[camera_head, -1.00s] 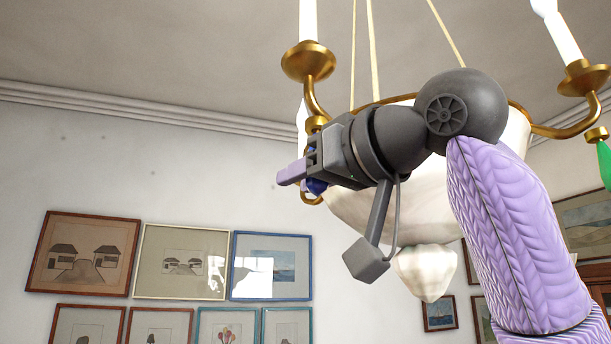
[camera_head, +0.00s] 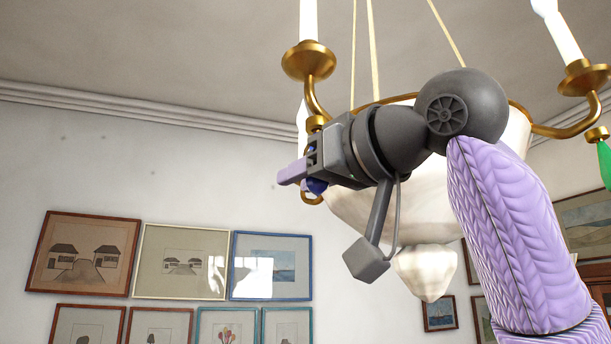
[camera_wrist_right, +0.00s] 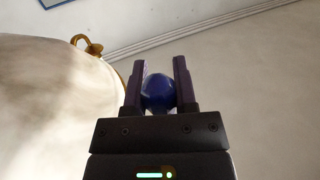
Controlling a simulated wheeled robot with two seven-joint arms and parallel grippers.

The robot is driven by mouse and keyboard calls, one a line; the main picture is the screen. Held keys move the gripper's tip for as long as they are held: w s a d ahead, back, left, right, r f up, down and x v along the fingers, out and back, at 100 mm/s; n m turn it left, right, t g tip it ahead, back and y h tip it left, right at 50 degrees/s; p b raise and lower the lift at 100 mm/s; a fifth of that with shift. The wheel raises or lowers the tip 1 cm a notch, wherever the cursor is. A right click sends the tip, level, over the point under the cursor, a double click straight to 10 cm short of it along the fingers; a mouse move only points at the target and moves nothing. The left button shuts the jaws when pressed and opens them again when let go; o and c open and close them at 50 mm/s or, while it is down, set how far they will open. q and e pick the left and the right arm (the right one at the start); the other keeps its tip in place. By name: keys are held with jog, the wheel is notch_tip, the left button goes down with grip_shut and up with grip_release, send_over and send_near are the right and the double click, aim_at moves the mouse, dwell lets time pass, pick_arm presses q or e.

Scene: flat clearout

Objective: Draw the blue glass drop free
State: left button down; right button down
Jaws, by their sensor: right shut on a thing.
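The blue glass drop (camera_wrist_right: 159,93) sits between the two fingers of my right gripper (camera_wrist_right: 159,82) in the right wrist view. The fingers are shut on it from both sides. In the head view the drop (camera_head: 316,186) shows as a small blue patch at my right gripper (camera_head: 296,178), mostly hidden by the jaws. The gripper is at the left side of the chandelier bowl (camera_head: 375,215), below a brass arm with a candle. Whether the drop still hangs from its hook cannot be seen. My left gripper is not in view.
The chandelier has brass candle arms (camera_head: 313,92) and a pale lower finial (camera_head: 425,272) close to my right wrist. A green drop (camera_head: 605,163) hangs at the right edge. Framed pictures (camera_head: 82,253) hang on the wall. The space left of the gripper is clear.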

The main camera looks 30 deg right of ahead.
jog(key=shift+f, duration=0.1)
jog(key=shift+f+b, duration=1.1)
jog(key=shift+b, duration=0.05)
jog(key=shift+f, duration=0.1)
notch_tip(320, 180, down, 4)
jog(key=b, duration=0.3)
jog(key=shift+b, duration=0.4)
